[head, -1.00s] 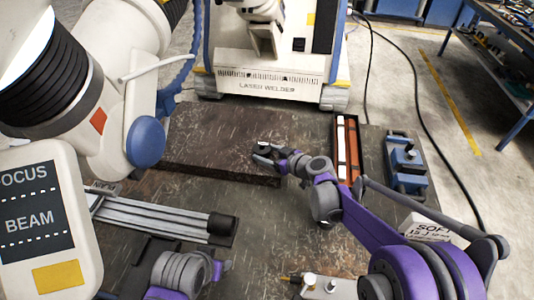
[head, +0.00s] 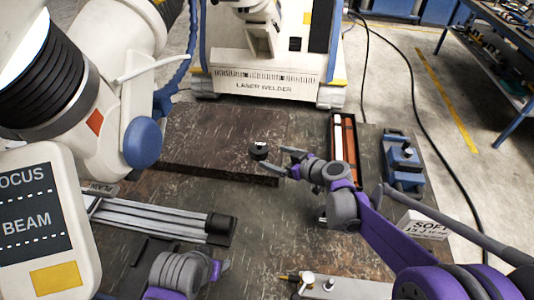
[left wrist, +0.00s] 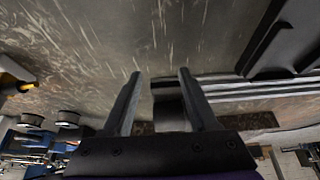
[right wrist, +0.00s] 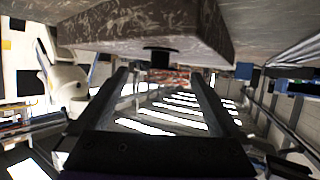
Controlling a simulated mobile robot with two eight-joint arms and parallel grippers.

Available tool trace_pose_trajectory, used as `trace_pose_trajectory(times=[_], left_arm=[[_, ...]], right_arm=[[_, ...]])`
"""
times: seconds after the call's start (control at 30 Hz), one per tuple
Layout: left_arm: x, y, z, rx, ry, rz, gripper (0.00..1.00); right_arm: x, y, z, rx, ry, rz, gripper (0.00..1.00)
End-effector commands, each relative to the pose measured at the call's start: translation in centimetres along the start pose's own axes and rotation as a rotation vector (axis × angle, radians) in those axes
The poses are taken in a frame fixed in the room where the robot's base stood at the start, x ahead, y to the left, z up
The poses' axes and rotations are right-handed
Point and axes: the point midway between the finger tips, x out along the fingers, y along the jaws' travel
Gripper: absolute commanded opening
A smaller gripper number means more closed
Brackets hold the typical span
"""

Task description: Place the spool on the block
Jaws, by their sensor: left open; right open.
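In the right wrist view the spool (right wrist: 160,57) shows dark beyond the fingers, against the block (right wrist: 218,40); that picture is upside down. My right gripper (head: 284,161) is open and empty, just right of the spool and apart from it. My left gripper is open and empty in the left wrist view (left wrist: 160,72), low over the table; its fingertips are hard to make out in the head view.
A tray with an orange-red inside (head: 346,150) and a blue device (head: 404,160) lie to the right. A metal rail (head: 165,218) lies at front left. The laser welder (head: 265,80) stands behind. A big white microscope arm (head: 110,120) fills the left.

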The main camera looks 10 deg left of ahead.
Motion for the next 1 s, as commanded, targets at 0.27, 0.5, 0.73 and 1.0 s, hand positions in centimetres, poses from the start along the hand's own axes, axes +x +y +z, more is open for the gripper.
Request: trace_pose_trajectory(times=[0.27, 0.5, 0.73, 1.0], left_arm=[[-0.2, 0.0, -0.1, 0.0, 0.001, 0.0, 0.59], [-0.2, 0.0, -0.1, 0.0, 0.001, 0.0, 0.59], [-0.2, 0.0, -0.1, 0.0, 0.001, 0.0, 0.59], [-0.2, 0.0, -0.1, 0.0, 0.001, 0.0, 0.59]], right_arm=[[-5.0, 0.1, 0.0, 0.001, 0.0, 0.002, 1.0], [-6.1, 0.0, 0.0, 0.001, 0.0, -0.001, 1.0], [-6.1, 0.0, 0.0, 0.0, 0.0, 0.0, 1.0], [-6.1, 0.0, 0.0, 0.001, 0.0, 0.0, 1.0]])
